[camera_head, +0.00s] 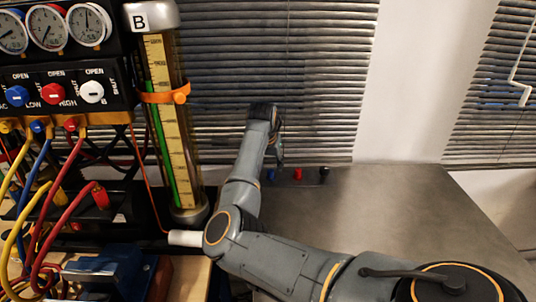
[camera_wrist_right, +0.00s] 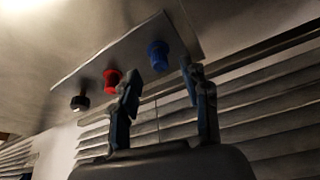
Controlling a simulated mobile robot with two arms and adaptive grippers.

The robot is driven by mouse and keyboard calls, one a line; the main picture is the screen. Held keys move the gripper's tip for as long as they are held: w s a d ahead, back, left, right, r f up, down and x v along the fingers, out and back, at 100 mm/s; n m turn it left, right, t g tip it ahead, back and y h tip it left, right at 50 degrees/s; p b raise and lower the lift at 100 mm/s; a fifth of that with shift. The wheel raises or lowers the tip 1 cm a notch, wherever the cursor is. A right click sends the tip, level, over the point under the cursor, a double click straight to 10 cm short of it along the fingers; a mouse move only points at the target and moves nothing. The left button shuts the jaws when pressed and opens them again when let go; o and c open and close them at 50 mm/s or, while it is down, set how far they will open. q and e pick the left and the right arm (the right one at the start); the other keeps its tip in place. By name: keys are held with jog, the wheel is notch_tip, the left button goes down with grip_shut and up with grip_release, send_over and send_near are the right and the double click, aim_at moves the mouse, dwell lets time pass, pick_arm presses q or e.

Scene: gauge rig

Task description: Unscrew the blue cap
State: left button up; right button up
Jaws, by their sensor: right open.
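The blue cap (camera_head: 271,174) is the leftmost of a row at the back of the metal table in the head view. It also shows in the right wrist view (camera_wrist_right: 158,55), at the right end of the row. My right gripper (camera_wrist_right: 162,78) is open and empty, and the blue cap shows between its fingertips in that view. They look apart from the cap, with a gap I cannot measure. In the head view my right gripper (camera_head: 280,155) is small, dark and partly hidden behind my arm, just above the blue cap. My left gripper is not in view.
A red cap (camera_head: 298,174) and a black cap (camera_head: 324,172) stand right of the blue one. A gauge panel (camera_head: 62,88), hoses and a tall glass tube column (camera_head: 170,120) stand at left. Blinds (camera_head: 320,80) are behind. The table's right side (camera_head: 420,215) is clear.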

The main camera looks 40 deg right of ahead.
aim_at(271, 173)
jog(key=shift+x, duration=1.4)
jog(key=shift+c, duration=0.2)
grip_shut()
